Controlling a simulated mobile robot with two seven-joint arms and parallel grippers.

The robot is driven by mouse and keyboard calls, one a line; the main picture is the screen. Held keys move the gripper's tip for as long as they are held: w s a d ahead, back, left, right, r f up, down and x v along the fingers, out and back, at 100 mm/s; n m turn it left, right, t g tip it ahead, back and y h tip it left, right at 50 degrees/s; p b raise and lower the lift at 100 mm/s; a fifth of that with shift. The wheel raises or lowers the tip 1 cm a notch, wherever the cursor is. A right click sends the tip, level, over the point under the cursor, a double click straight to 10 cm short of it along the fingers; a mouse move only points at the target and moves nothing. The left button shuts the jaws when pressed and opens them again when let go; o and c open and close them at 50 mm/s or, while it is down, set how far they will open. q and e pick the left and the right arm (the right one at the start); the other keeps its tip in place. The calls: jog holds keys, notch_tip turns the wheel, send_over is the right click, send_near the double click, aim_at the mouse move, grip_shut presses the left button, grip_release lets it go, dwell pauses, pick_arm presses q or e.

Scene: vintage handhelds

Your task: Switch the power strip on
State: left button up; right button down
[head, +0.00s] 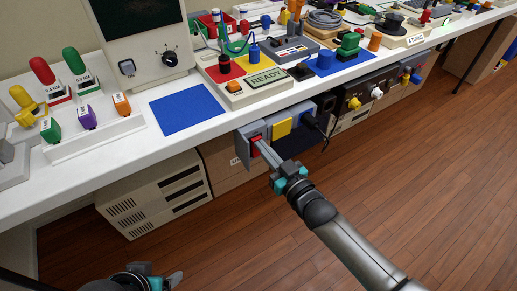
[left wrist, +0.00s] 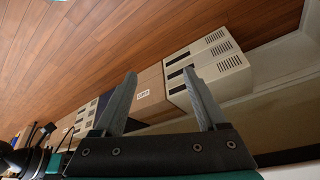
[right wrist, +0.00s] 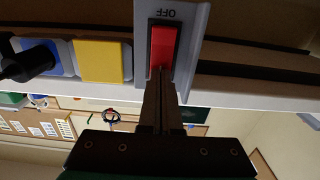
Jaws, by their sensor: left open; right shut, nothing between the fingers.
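The power strip (head: 281,129) runs along the front edge of the white table. Its red rocker switch (right wrist: 163,44) sits in a grey plate at the strip's left end in the head view. An upside-down "OFF" label shows at that plate's top in the right wrist view. My right gripper (head: 259,143) is shut and empty, its fingertips (right wrist: 162,80) at the lower end of the red switch in the right wrist view. I cannot tell whether they touch it. My left gripper (head: 158,275) is open and empty, low and away from the strip; its spread fingers show in the left wrist view (left wrist: 160,82).
A yellow socket cover (right wrist: 99,60) and a black plug (right wrist: 25,63) in a blue socket sit beside the switch. Beige units (head: 155,199) and a cardboard box (head: 224,166) stand under the table. The wooden floor (head: 420,200) in front is clear.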

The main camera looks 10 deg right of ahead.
pick_arm(q)
jog(key=s+f+g+p, duration=0.1)
jog(key=s+f+p, duration=0.1)
jog(key=f, duration=0.4)
jog(key=s+f+g+p, duration=0.1)
jog(key=s+f+p, duration=0.1)
jog(key=f+p, duration=0.3)
notch_tip(320, 180, down, 2)
jog(key=shift+a+f, duration=0.1)
jog(key=shift+a, duration=0.35)
pick_arm(e)
jog(key=v, duration=1.9)
jog(key=shift+r, duration=0.1)
